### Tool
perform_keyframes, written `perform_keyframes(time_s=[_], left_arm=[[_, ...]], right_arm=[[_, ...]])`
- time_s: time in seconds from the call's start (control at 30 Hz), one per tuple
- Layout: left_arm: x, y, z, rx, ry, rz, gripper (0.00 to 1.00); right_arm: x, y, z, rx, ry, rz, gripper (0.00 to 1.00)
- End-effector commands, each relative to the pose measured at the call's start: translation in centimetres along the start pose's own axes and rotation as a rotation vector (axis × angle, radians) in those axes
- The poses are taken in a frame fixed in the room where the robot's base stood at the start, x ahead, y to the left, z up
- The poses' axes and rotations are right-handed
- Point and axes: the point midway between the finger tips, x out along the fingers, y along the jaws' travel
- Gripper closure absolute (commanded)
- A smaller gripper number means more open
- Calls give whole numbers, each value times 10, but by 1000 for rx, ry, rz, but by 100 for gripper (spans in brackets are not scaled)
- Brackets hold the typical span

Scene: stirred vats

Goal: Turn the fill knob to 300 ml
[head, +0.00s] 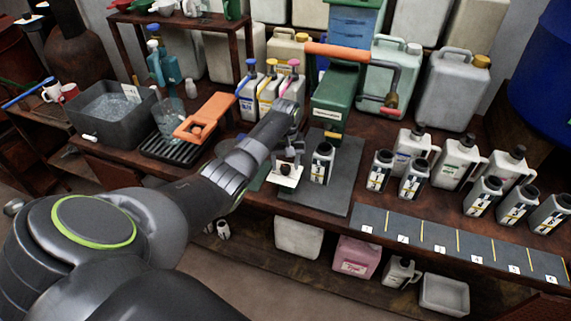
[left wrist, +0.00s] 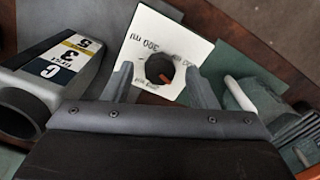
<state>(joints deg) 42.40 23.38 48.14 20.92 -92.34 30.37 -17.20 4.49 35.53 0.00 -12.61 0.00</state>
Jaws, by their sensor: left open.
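The fill knob (left wrist: 156,68) is a dark round knob with an orange pointer on a white dial plate (left wrist: 172,38). In the left wrist view "300 ml" is printed along the plate's upper left part; the orange mark shows on the knob's lower part, away from that print. The plate also shows in the head view (head: 286,178), low at the workbench's front. My left gripper (left wrist: 158,78) is open, its two fingertips on either side of the knob; contact cannot be told. In the head view the left gripper (head: 288,155) hangs just over the plate. My right gripper is not in view.
A labelled bottle (head: 322,163) stands close right of the left gripper, on a dark mat (head: 345,190). Behind is a green dispenser (head: 336,98) with an orange lever (head: 338,51). Several bottles stand to the right, behind a numbered strip (head: 440,236).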

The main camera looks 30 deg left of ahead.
Motion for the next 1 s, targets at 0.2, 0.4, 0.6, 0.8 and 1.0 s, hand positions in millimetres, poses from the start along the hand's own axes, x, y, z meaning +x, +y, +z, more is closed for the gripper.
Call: perform_keyframes(time_s=[0.2,0.4,0.6,0.8,1.0], left_arm=[[6,0,0,0,0,0,48],[6,0,0,0,0,0,52],[6,0,0,0,0,0,78],[6,0,0,1,0,-1,92],[5,0,0,32,0,0,92]], right_arm=[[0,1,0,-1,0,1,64],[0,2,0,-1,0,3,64],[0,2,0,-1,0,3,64],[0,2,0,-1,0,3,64],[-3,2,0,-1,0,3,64]])
